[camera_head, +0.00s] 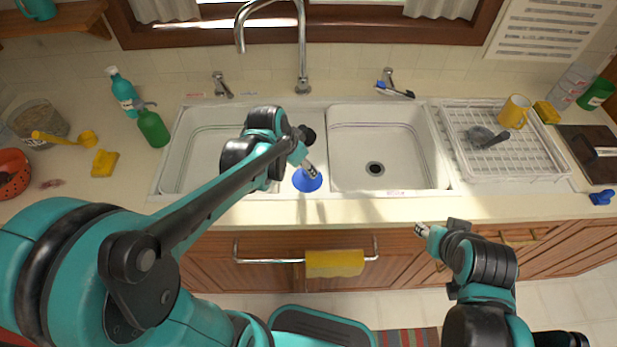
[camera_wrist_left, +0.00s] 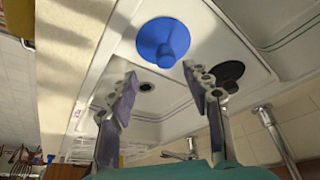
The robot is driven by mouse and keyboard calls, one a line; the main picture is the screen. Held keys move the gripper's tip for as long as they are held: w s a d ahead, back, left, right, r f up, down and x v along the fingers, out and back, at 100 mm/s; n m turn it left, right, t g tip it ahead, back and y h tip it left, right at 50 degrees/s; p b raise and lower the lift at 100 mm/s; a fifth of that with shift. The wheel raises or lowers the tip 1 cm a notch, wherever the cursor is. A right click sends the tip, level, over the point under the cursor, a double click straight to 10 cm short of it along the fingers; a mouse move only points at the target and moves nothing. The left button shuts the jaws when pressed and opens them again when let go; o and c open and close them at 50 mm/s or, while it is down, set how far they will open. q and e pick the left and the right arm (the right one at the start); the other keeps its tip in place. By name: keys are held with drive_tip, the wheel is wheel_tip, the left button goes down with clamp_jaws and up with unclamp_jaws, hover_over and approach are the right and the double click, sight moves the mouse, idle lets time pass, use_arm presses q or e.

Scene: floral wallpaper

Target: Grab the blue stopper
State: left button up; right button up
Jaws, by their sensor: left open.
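The blue stopper (camera_head: 307,181) lies on the white divider between the two sink basins, at its front end. In the left wrist view the blue stopper (camera_wrist_left: 163,42) shows as a round disc with a raised knob, ahead of the fingertips. My left gripper (camera_head: 311,170) is just above the stopper in the head view. In the left wrist view my left gripper (camera_wrist_left: 160,80) is open, with nothing between its fingers. My right gripper (camera_head: 421,229) hangs in front of the counter edge at the right, away from the stopper; its jaw state is unclear.
A black stopper (camera_head: 307,134) lies farther back on the divider. The faucet (camera_head: 303,60) rises behind the sink. The right basin (camera_head: 376,140) is empty. A dish rack (camera_head: 455,150) stands at right. A yellow towel (camera_head: 335,263) hangs on the front rail.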

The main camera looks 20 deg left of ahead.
sight(307, 175)
use_arm(q)
drive_tip(key=shift+b+x, duration=0.45)
drive_tip(key=shift+x, duration=0.65)
drive_tip(key=b+x, duration=0.2)
drive_tip(key=x, duration=0.1)
drive_tip(key=b+x, duration=0.1)
drive_tip(key=x, duration=0.1)
drive_tip(key=shift+w+a+f, duration=0.2)
drive_tip(key=shift+w+a, duration=0.1)
drive_tip(key=shift+w, duration=0.05)
drive_tip(key=shift+s+r, duration=0.1)
drive_tip(key=shift+c, duration=0.4)
clamp_jaws()
